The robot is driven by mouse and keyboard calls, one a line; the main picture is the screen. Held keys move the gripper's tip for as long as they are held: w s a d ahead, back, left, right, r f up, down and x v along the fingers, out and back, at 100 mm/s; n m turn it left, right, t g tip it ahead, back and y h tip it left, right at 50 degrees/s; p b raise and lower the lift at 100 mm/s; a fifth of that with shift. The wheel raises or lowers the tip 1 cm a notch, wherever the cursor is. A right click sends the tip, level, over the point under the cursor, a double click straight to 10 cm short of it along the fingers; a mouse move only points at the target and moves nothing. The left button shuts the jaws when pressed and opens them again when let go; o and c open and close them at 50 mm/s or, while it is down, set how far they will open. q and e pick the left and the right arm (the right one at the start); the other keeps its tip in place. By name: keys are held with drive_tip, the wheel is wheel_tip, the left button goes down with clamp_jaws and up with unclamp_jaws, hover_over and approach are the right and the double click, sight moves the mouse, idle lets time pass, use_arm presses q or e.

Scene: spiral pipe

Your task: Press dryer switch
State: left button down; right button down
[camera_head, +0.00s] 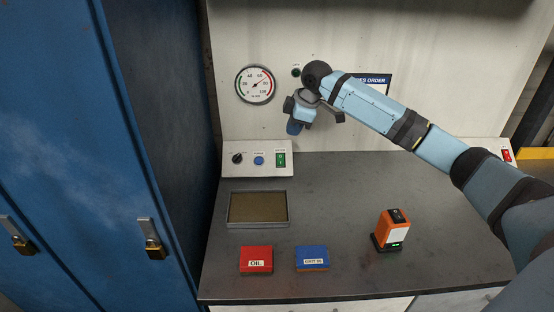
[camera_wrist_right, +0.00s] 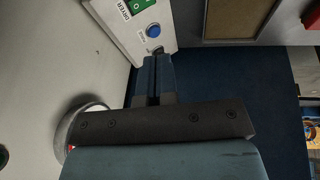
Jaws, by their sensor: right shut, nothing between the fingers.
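The dryer switch is a green rocker (camera_head: 281,160) on the right end of a sloped white control panel (camera_head: 249,170) against the back wall. In the right wrist view the green switch (camera_wrist_right: 141,5) is cut off by the top edge, with the label "DRYER" beside it. A blue button (camera_head: 259,160) and a black knob (camera_head: 237,158) sit left of it. My right gripper (camera_head: 294,128) is shut and empty, pointing down above the panel, apart from the switch. Its closed fingers also show in the right wrist view (camera_wrist_right: 154,78). My left gripper is not in view.
A round gauge (camera_head: 255,84) hangs on the wall left of the gripper. On the bench stand a shallow tray (camera_head: 288,208), a red box (camera_head: 256,260), a blue box (camera_head: 312,258) and an orange device (camera_head: 393,231). A blue locker (camera_head: 80,160) stands at left. The bench's middle is clear.

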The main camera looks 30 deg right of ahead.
approach(280, 164)
drive_tip(key=x, duration=0.6)
drive_tip(key=shift+a+b, duration=0.25)
drive_tip(key=shift+b, duration=0.15)
drive_tip(key=shift+w+d+f, duration=0.15)
drive_tip(key=shift+f, duration=0.25)
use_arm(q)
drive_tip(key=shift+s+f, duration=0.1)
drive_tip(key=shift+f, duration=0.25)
